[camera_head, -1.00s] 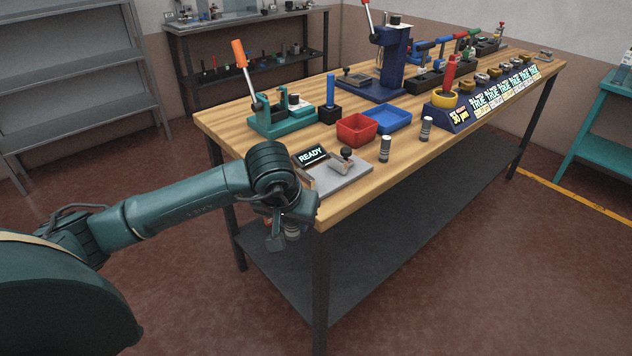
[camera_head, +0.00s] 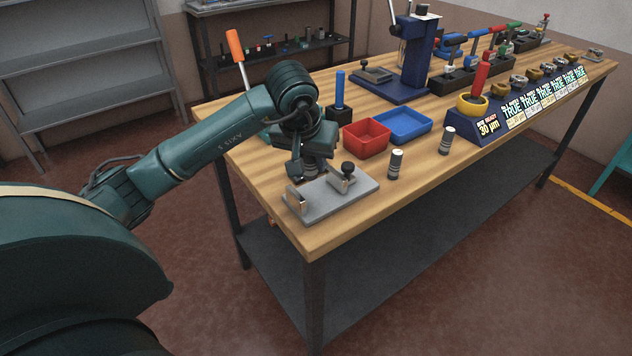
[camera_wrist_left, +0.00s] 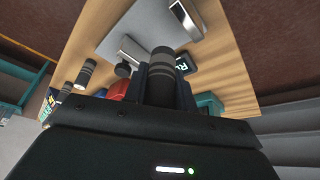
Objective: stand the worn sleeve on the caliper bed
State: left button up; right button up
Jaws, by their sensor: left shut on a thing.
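My left gripper (camera_head: 308,158) is above the workbench, close to the left and back edge of the caliper bed (camera_head: 335,203). It is shut on a dark grey banded sleeve (camera_wrist_left: 163,62), which shows between the fingers in the left wrist view; in the head view the sleeve is mostly hidden by the gripper. The caliper bed is a flat grey plate with a metal jaw at its near left end and a black-knobbed block (camera_head: 346,174) on it. It also shows in the left wrist view (camera_wrist_left: 148,20). My right gripper is not in view.
Two banded sleeves (camera_head: 395,165) (camera_head: 447,141) stand right of the bed. A red bin (camera_head: 366,137) and a blue tray (camera_head: 402,126) sit behind. A display reading partly READY (camera_wrist_left: 186,63) shows in the wrist view. An orange-handled press (camera_head: 237,46) stands at left.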

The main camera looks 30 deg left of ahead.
aim_at(310, 178)
pick_arm(q)
jog(key=shift+f, duration=3.1)
